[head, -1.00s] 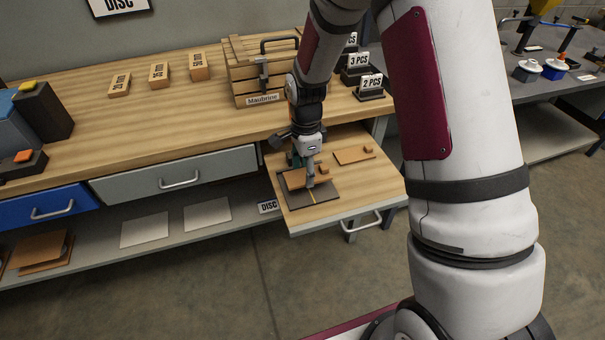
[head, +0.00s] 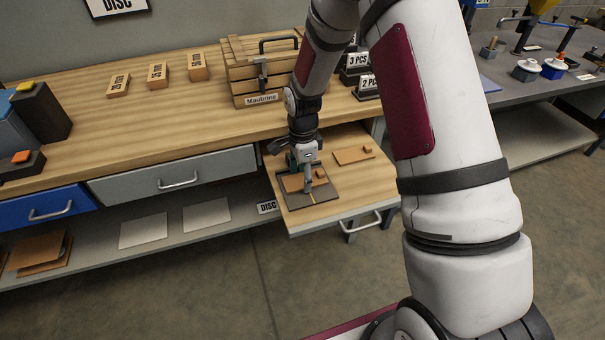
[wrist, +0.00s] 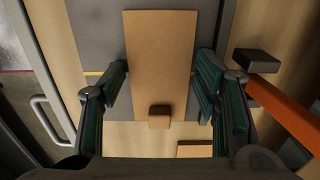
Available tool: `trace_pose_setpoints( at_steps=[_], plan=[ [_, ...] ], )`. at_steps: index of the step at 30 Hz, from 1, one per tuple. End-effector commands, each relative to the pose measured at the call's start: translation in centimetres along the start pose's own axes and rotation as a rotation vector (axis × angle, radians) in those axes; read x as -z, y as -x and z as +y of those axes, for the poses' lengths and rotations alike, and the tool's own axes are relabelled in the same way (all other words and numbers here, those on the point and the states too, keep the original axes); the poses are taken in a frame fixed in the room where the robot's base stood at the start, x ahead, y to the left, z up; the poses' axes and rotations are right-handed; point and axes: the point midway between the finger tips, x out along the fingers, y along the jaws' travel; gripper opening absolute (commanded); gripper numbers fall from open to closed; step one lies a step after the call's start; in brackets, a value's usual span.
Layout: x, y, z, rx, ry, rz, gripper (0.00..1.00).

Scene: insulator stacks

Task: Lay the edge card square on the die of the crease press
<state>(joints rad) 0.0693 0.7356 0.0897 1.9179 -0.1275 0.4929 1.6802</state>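The brown edge card (head: 292,182) lies over the dark grey die plate (head: 322,196) of the crease press, on the pulled-out wooden board. In the wrist view the card (wrist: 160,60) runs lengthwise up the picture, over the grey plate (wrist: 93,45) with yellow marks at its sides. A small brown block (wrist: 159,117) sits at the card's near end. My gripper (wrist: 162,85) is open, its teal fingers on either side of the card with narrow gaps. My gripper (head: 309,184) partly hides the card in the head view. Whether the card is fully flat cannot be told.
An orange bar (wrist: 285,110) with a dark end block (wrist: 257,60) lies close right of my gripper. A second brown card (head: 352,156) with a small block lies on the board behind right. A wooden crate (head: 262,72) stands on the bench behind.

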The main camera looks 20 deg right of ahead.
Motion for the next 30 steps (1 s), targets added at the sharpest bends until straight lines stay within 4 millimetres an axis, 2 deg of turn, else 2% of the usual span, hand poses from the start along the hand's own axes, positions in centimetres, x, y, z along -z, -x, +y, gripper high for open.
trace_pose_setpoints(
  at_steps=[10,14,17,24,30],
  plan=[
    [0.0,0.1,0.0,0.001,0.0,0.0,0.69],
    [0.0,0.8,-0.1,0.003,0.0,0.0,0.69],
    [0.0,2.1,-0.1,0.004,-0.001,0.001,0.69],
    [0.0,7.1,-0.1,0.006,-0.001,0.0,0.69],
    [0.0,10.6,-0.1,0.004,-0.001,0.0,0.69]
  ],
)
